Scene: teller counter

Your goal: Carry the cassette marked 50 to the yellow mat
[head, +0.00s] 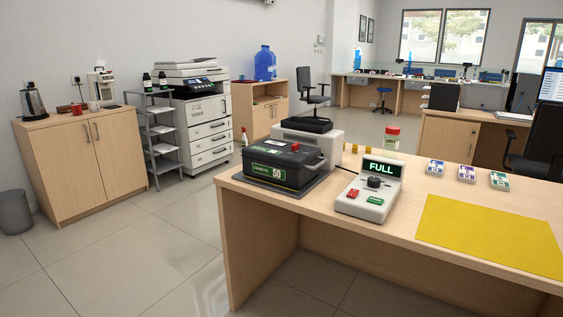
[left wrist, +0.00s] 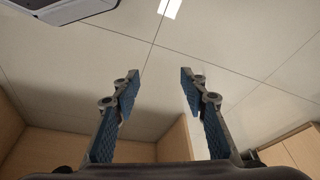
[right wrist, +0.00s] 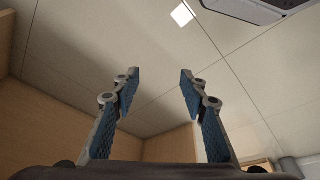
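The black cassette marked 50 (head: 280,167) has a green label and a handle on its right side. It rests on a dark grey base plate (head: 262,187) at the left end of the counter. The yellow mat (head: 487,235) lies flat and bare at the counter's right. My left gripper (left wrist: 159,83) is open and empty in the left wrist view. My right gripper (right wrist: 160,84) is open and empty in the right wrist view.
A control box (head: 369,192) with a FULL display stands between cassette and mat. A white machine (head: 310,138) is behind the cassette. Small yellow pieces, a red-lidded jar (head: 392,139) and three small card-like blocks (head: 467,174) sit along the back. The floor left of the counter (head: 229,200) is clear.

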